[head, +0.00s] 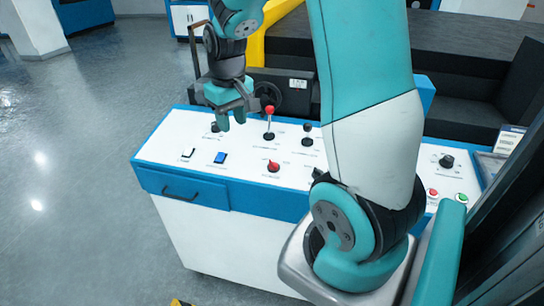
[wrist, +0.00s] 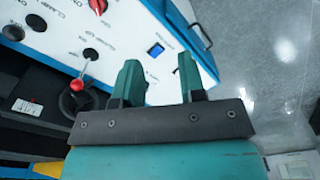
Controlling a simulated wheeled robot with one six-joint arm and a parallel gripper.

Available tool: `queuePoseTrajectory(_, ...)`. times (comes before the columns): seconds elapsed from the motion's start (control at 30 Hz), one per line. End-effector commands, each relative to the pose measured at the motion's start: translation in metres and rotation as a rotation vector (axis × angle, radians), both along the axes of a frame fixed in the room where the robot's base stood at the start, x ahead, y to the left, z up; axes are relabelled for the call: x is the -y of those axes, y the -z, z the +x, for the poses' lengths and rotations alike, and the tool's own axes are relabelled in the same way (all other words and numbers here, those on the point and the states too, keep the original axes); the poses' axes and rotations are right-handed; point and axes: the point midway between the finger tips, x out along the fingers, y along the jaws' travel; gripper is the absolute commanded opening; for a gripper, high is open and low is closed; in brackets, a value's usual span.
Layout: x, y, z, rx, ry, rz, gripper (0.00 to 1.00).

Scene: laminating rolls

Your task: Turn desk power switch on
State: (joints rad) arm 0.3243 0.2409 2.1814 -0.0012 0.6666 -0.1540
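The control desk (head: 160,150) has a white top with blue edges. A blue rocker switch (head: 220,158) and a white rocker switch (head: 187,153) sit at its left front; the labels are too small to read, so I cannot tell which is the power switch. The blue rocker also shows in the wrist view (wrist: 156,49), beyond the fingertips. My gripper (head: 232,121) hangs over the desk's back left, behind the rockers, apart from them. Its two fingers (wrist: 159,76) are spread with nothing between them. The white rocker cannot be made out in the wrist view.
A red-ball lever (head: 269,112) stands right of my gripper, with a black-knob lever (head: 307,130) beyond. A red rotary knob (head: 273,166) sits at front. A black knob (head: 446,160), red button (head: 433,193) and green button (head: 461,198) are far right. Floor at left is clear.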

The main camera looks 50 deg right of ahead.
Motion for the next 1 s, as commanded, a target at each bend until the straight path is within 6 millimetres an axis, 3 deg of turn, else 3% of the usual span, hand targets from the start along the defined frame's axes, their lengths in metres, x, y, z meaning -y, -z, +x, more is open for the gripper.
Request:
queuePoseTrajectory(0.03, 0.037, 0.009, -0.001, -0.028, 0.083, -0.027, 0.37)
queuePoseTrajectory(0.1, 0.073, 0.019, -0.004, -0.054, 0.162, -0.061, 0.37)
queuePoseTrajectory(0.23, 0.107, 0.031, -0.011, -0.083, 0.232, -0.092, 0.37)
queuePoseTrajectory(0.47, 0.112, 0.062, -0.014, -0.09, 0.238, -0.096, 0.37)
queuePoseTrajectory(1.0, 0.123, 0.177, -0.018, -0.086, 0.234, -0.095, 0.37)
